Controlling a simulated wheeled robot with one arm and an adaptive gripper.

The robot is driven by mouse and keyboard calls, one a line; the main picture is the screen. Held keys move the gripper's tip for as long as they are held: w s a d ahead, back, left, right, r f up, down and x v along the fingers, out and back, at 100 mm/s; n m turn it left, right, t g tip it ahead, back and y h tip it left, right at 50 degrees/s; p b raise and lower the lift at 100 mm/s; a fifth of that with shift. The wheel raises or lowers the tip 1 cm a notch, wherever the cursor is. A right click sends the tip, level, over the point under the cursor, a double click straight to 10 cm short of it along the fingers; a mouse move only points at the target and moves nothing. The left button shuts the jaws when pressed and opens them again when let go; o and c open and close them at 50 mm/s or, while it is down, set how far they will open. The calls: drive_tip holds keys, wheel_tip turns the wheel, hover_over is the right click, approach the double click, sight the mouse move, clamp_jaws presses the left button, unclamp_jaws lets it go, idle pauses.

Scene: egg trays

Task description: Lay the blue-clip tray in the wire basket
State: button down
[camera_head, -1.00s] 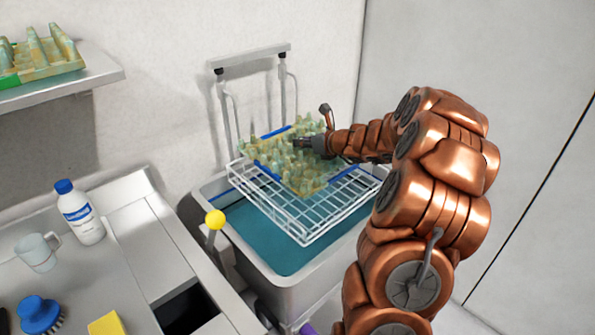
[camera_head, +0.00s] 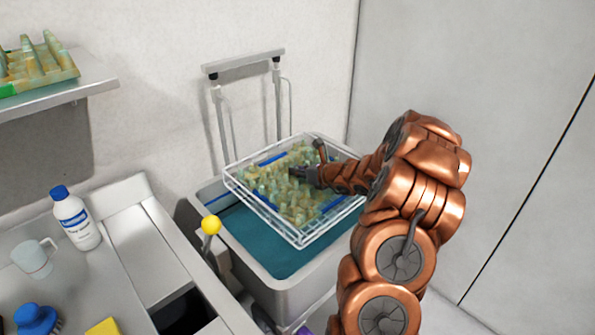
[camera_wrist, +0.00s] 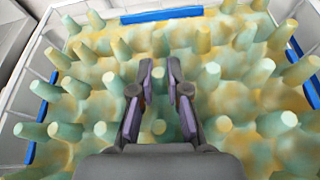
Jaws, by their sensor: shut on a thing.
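The blue-clip tray (camera_head: 297,211) is a mottled yellow-green egg tray with rows of pegs and blue clips along its edges. It lies within the walls of the white wire basket (camera_head: 299,239) and looks about level. In the wrist view the tray (camera_wrist: 240,95) fills the picture, with the basket's white wires (camera_wrist: 38,75) around it. My gripper (camera_head: 303,173) reaches in from the right over the tray's middle. In the wrist view its two dark fingers (camera_wrist: 160,88) are shut on a peg of the tray. Whether the tray's underside touches the basket floor is hidden.
The basket sits over a metal basin (camera_head: 262,240) of teal liquid, below a grey lifting frame (camera_head: 243,62). A yellow-knobbed lever (camera_head: 211,225) stands at its left. A bottle (camera_head: 75,219), mug (camera_head: 33,258) and brush (camera_head: 36,318) are on the counter. Another tray (camera_head: 38,62) sits on the shelf.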

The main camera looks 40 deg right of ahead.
drive_tip(key=c, duration=1.6)
unclamp_jaws()
drive_tip(key=shift+f, duration=0.1)
drive_tip(key=o, duration=0.4)
drive_tip(key=shift+o, duration=0.2)
drive_tip(key=b+v, duration=0.2)
drive_tip(key=v, duration=1)
drive_tip(key=shift+a, duration=0.1)
